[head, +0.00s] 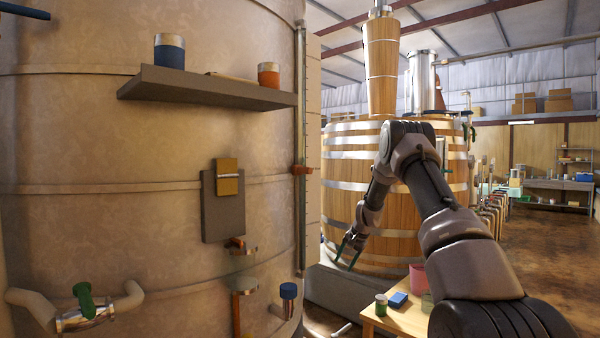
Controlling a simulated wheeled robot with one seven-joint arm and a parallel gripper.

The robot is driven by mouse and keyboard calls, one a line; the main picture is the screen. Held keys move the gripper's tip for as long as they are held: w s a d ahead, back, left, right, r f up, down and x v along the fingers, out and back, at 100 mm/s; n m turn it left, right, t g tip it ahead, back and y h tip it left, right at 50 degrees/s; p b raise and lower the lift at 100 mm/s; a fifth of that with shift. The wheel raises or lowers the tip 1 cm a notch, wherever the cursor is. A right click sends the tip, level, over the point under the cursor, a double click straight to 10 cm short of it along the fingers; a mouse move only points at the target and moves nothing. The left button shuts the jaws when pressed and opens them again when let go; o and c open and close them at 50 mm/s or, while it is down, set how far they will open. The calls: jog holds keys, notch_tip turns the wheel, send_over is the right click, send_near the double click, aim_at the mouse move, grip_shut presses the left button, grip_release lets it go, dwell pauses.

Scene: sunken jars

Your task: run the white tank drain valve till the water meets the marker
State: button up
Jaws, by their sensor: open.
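A large off-white tank (130,130) fills the left side of the head view. A sight tube (301,90) runs up its right edge, with an orange marker (302,170) partway up. I cannot make out the water level. Low on the tank are a pipe valve with a green handle (84,300), a blue-topped fitting (288,291) and an orange-brown fitting (240,245). I cannot tell which is the drain valve. My gripper (347,258) is open and empty, pointing down to the right of the tank, apart from all these fittings.
A shelf (205,88) with jars juts from the tank above a grey panel (222,205). A wooden vat (400,225) stands behind my arm. A low wooden table (385,322) with a green jar (381,305) and blue box (398,299) is at the bottom. Open floor (550,250) lies right.

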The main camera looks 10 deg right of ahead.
jog(key=m, duration=0.2)
send_near(346, 327)
notch_tip(346, 327, down, 2)
jog(key=w, duration=0.2)
jog(key=shift+g, duration=0.3)
jog(key=shift+s+a+x, duration=0.1)
jog(key=shift+x, duration=1.85)
jog(key=shift+s+a+x, duration=0.1)
jog(key=shift+s+x, duration=0.05)
jog(key=shift+x, duration=1.8)
grip_shut()
